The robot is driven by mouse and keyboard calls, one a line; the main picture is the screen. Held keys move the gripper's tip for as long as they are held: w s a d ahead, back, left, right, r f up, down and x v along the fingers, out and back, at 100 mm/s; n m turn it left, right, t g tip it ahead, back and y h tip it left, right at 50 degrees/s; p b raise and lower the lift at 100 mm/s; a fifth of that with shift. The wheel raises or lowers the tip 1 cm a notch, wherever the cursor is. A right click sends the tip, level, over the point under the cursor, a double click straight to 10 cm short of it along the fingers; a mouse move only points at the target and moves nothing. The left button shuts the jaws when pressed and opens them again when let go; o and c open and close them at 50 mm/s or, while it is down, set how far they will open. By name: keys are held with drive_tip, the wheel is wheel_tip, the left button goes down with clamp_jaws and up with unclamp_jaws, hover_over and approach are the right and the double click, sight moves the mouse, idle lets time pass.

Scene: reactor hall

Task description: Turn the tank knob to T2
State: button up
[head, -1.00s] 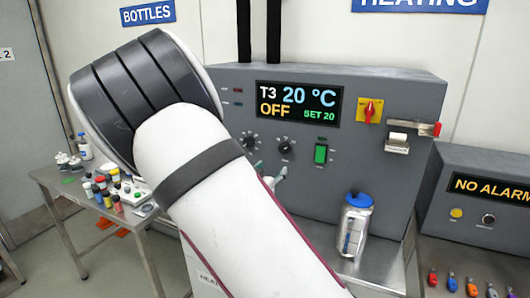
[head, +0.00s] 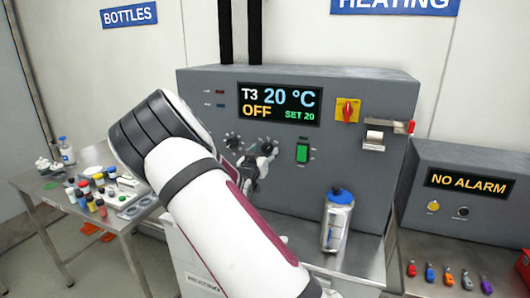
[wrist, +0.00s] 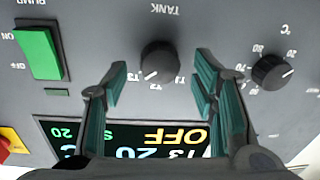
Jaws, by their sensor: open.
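The tank knob (wrist: 160,60) is a round dark knob on the grey heating panel, under the word TANK, which appears upside down in the wrist view. Its white pointer mark points to the lower left there, towards T3. The panel display (head: 280,104) reads T3, 20 °C, OFF, SET 20. My gripper (wrist: 158,72) is open, with one green-padded finger on each side of the knob in the picture. I cannot tell whether the fingers touch it. In the head view my gripper (head: 262,160) is at the panel, in front of the right-hand knob.
The temperature knob (wrist: 272,72) is close beside one finger. The green pump switch (wrist: 40,53) is on the other side. A blue-capped bottle (head: 337,222) stands before the panel at right. A red-yellow switch (head: 347,110) is higher up. A table with bottles (head: 92,190) stands left.

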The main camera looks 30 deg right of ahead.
drive_tip(key=shift+w+d, duration=0.4)
drive_tip(key=shift+d, duration=0.05)
drive_tip(key=c, duration=1.2)
drive_tip(key=shift+o, duration=0.2)
drive_tip(key=shift+n, duration=0.4)
drive_tip(key=n+b, duration=0.1)
drive_tip(key=n, duration=0.2)
drive_tip(key=shift+w+a+n+b, duration=0.1)
drive_tip(key=shift+n+b, duration=0.2)
drive_tip(key=n+b, duration=0.1)
drive_tip(key=n, duration=0.3)
drive_tip(key=shift+n+g, duration=0.3)
drive_tip(key=shift+n, duration=0.4)
